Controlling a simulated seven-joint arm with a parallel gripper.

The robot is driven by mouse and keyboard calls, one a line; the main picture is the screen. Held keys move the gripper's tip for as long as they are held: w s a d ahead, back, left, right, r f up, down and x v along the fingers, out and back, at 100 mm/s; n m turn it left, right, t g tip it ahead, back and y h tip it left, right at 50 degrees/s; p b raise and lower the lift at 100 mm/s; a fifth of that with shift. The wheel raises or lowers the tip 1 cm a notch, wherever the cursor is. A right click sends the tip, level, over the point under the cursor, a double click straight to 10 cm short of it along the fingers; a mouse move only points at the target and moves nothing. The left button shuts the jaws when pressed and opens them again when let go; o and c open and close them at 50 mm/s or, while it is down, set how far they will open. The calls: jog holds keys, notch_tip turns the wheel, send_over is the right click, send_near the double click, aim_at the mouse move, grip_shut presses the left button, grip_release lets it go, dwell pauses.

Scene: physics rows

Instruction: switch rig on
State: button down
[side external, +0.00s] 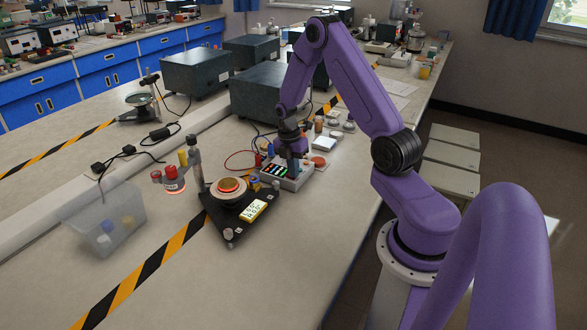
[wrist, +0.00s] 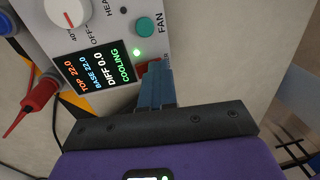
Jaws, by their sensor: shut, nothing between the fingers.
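A pale control box (side external: 291,181) with a dark display stands on the bench, wired to the rig. In the wrist view its display (wrist: 98,66) reads TOP 22.0, BASE 22.0, DIFF 0.0 and COOLING. A small green light (wrist: 137,52) is lit beside it. A red switch (wrist: 178,66) lies partly hidden behind my fingers. My gripper (wrist: 157,72) is shut and empty, its blue fingertips over the switch; I cannot tell whether they touch it. The rig (side external: 237,222) is a black base carrying a round stack with a red-orange ring and a lit yellow display.
A green FAN button (wrist: 144,25) and a white knob (wrist: 65,12) are on the box. A red plug (wrist: 40,92) with a cable sits beside it.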

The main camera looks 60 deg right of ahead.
jog(key=shift+f, duration=0.1)
jog(key=shift+w, duration=0.85)
jog(key=shift+r, duration=0.2)
notch_tip(320, 180, up, 14)
jog(key=w, duration=0.1)
jog(key=shift+w, duration=0.3)
